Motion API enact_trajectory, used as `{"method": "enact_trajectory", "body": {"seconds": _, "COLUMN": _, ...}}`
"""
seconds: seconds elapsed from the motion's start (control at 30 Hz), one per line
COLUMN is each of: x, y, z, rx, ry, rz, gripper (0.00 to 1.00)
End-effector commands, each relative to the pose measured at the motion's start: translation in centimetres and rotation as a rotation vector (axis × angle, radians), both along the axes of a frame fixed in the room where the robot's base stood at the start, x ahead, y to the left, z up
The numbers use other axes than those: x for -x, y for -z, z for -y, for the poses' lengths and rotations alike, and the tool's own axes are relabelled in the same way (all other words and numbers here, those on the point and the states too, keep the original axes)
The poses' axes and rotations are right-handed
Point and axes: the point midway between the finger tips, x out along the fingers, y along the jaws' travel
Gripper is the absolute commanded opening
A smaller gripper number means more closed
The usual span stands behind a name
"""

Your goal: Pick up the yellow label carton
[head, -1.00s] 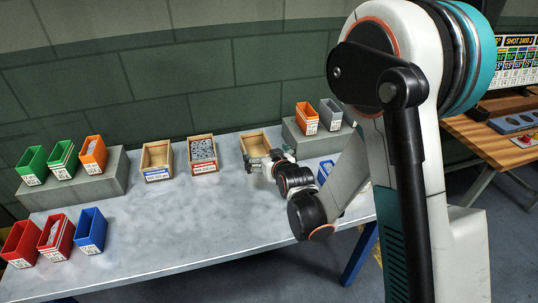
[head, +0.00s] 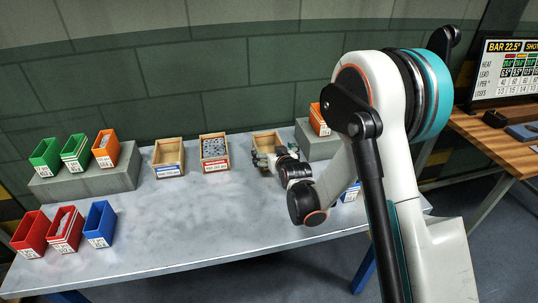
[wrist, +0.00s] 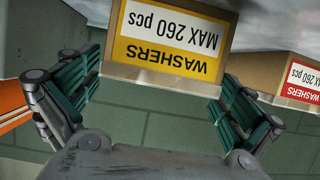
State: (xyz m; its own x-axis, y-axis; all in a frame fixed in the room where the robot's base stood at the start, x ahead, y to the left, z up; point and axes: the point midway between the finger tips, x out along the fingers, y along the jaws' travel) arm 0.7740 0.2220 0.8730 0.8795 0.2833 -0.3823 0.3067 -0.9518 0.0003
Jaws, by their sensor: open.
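The yellow label carton (wrist: 172,40) is a small open brown box with a yellow-bordered label reading "WASHERS MAX 260 pcs", upside down in the wrist view. In the head view the carton (head: 268,140) stands at the back of the table, its front partly hidden by my gripper. My gripper (wrist: 158,72) is open, with one green-padded finger on each side of the label end. I cannot tell whether either finger touches the carton. In the head view my gripper (head: 266,160) is at the carton's front.
A red-label carton (head: 214,151) with grey parts and a blue-label carton (head: 168,157) stand to the left. Green and orange bins sit on a grey riser (head: 85,186), red and blue bins in front. An orange bin (head: 318,119) is behind my arm. The table's middle is clear.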

Motion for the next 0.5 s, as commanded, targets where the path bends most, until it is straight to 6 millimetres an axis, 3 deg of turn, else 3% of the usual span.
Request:
{"method": "enact_trajectory", "body": {"seconds": 0.17, "x": -2.0, "y": 2.2, "z": -0.6, "rx": 0.0, "ry": 0.0, "rz": 0.0, "gripper": 1.0}}
{"method": "enact_trajectory", "body": {"seconds": 0.3, "x": -3.4, "y": 2.5, "z": -1.1, "rx": 0.0, "ry": 0.0, "rz": 0.0, "gripper": 1.0}}
{"method": "enact_trajectory", "body": {"seconds": 0.5, "x": -3.6, "y": 2.3, "z": -1.1, "rx": 0.0, "ry": 0.0, "rz": 0.001, "gripper": 1.0}}
